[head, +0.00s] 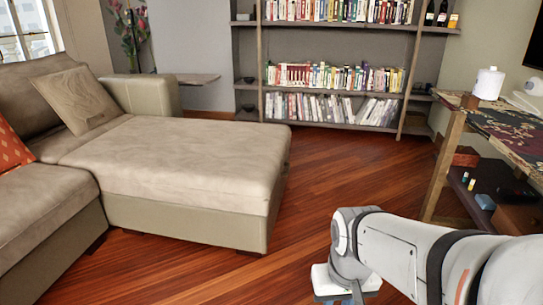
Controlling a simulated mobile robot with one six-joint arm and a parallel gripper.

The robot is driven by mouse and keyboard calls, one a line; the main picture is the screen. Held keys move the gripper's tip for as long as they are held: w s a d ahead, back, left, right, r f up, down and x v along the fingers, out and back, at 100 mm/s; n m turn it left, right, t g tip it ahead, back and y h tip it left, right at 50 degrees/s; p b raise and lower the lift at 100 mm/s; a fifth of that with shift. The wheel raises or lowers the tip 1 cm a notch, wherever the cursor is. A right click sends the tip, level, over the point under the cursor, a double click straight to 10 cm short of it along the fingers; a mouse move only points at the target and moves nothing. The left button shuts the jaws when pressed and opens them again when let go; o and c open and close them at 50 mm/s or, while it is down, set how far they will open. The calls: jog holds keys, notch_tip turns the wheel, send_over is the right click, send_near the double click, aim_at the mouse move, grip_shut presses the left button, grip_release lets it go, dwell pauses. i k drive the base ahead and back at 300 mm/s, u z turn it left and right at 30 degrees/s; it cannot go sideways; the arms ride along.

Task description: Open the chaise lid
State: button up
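The chaise (180,170) stands on the left as the long end of a beige sofa. Its padded lid (190,152) lies flat and level on the base (180,222), with a seam between them along the front. My arm reaches in from the lower right. My gripper (340,296) is at the bottom edge of the head view, to the right of the chaise and apart from it, over the floor. Its fingers are mostly cut off by the frame, so I cannot see whether they are open or shut.
Bare wooden floor (290,225) lies between the chaise and my arm. A bookshelf (330,90) stands at the back wall. A desk (490,125) with a low shelf is at the right. A beige cushion (80,98) and an orange cushion (10,148) rest on the sofa.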

aim_at(262, 209)
jog(key=i, duration=2.05)
jog(key=u, duration=0.25)
